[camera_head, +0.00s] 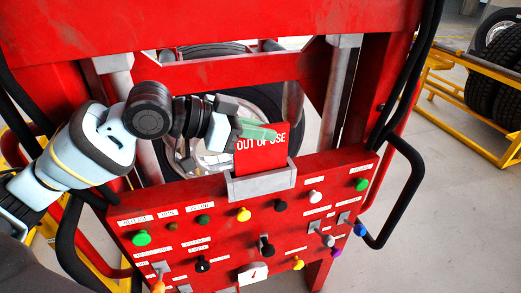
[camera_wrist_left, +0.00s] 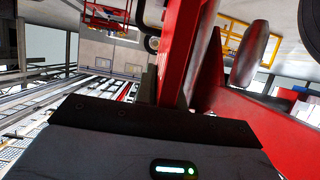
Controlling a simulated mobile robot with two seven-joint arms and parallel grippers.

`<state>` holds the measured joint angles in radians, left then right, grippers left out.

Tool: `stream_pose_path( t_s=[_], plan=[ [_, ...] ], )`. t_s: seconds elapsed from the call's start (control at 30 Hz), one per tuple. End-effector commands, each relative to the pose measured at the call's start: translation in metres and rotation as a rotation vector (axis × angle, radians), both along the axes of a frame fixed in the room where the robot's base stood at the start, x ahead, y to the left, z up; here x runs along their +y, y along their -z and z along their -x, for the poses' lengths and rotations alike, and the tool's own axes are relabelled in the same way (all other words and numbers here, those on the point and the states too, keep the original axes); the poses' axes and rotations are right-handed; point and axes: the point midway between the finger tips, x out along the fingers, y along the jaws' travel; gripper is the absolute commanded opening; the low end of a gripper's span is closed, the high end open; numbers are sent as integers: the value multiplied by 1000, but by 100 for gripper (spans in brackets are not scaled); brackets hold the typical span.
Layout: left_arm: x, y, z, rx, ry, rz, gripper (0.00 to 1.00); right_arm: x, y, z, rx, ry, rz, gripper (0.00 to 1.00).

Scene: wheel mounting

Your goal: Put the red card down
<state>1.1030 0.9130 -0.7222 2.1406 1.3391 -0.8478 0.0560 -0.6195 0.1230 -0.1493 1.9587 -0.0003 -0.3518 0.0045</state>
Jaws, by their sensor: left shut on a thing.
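The red card (camera_head: 262,153) with white "OUT OF USE" lettering stands upright at the grey holder (camera_head: 262,184) on top of the red control panel. Its lower edge is hidden behind the holder's front wall; I cannot tell whether it rests on the bottom. My left gripper (camera_head: 258,132) comes in from the left, with pale green fingers shut on the card's upper left part. The fingers cover a little of the lettering. In the left wrist view, the dark gripper body fills the lower part. My right gripper is not in view.
The red control panel (camera_head: 222,227) carries several coloured knobs and levers around the holder. A wheel (camera_head: 205,150) is behind the card inside the red frame. Black hoses and a black handle (camera_head: 410,190) flank the panel. A yellow rack (camera_head: 460,105) with tyres stands at right.

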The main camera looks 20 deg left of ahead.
Motion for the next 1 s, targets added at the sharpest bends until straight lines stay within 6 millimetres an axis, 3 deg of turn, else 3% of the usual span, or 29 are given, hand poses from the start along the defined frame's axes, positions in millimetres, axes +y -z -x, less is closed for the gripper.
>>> stream_pose_path(
  t_s=[0.27,0.53,0.93,0.97,1.0],
  plan=[
    [0,7,0,-1,0,0,0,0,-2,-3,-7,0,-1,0],
    [0,39,0,-1,0,1,0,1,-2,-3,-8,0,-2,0],
    [0,44,0,-2,0,1,0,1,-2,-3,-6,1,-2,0],
    [0,44,0,-2,0,1,13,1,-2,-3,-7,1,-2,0],
    [0,44,0,-3,1,1,18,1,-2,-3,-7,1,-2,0]
  ],
)
